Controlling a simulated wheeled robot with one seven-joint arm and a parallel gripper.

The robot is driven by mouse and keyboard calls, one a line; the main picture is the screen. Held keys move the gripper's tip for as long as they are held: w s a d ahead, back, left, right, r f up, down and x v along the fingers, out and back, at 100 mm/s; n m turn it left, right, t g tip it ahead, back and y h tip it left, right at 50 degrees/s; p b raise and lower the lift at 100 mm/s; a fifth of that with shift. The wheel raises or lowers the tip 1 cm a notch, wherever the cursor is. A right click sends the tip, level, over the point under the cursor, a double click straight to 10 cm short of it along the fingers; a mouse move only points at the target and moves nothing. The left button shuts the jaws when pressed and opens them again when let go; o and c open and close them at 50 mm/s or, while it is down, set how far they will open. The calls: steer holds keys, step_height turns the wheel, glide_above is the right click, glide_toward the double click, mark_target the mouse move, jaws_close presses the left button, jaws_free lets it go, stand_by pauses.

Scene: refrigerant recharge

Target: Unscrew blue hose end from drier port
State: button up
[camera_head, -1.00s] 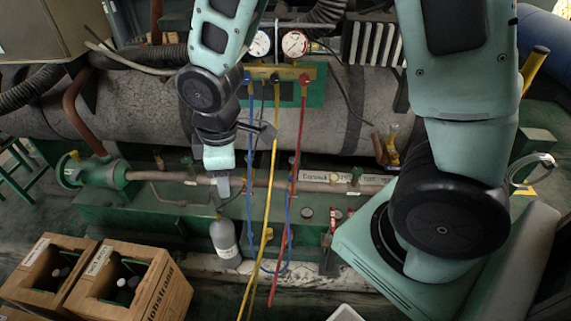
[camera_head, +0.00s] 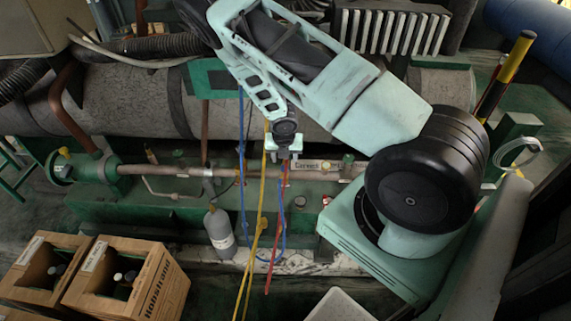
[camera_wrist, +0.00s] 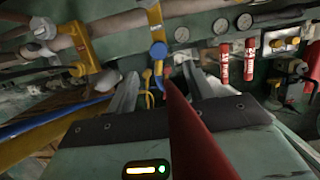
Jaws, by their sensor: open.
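My gripper (camera_head: 284,160) hangs over the copper pipe run in the head view. In the wrist view its two fingers are apart, with the gap (camera_wrist: 165,76) empty. A round blue fitting (camera_wrist: 158,50), seemingly the blue hose end, sits just beyond the fingertips, in line with the gap. It meets a yellow upright piece (camera_wrist: 154,18), which may be the drier port. The blue hose (camera_head: 242,190) hangs down, loops low and rises towards my gripper. Its upper end is hidden there in the head view. The red hose (camera_wrist: 188,125) crosses close before the wrist camera, by the right finger.
The yellow hose (camera_head: 262,205) hangs beside the blue one. A grey bottle (camera_head: 220,232) stands left of the hoses. Two cartons (camera_head: 165,285) with bottles stand at front left. Red cylinders (camera_wrist: 224,62) and gauges (camera_wrist: 243,22) are at right in the wrist view.

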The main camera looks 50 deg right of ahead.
mark_target(284, 168)
steer(key=b+x, duration=0.5)
steer(key=x, duration=0.3)
steer(key=shift+r, duration=0.25)
steer(key=shift+f, duration=0.1)
steer(key=shift+w, duration=0.1)
steer(key=c, duration=1)
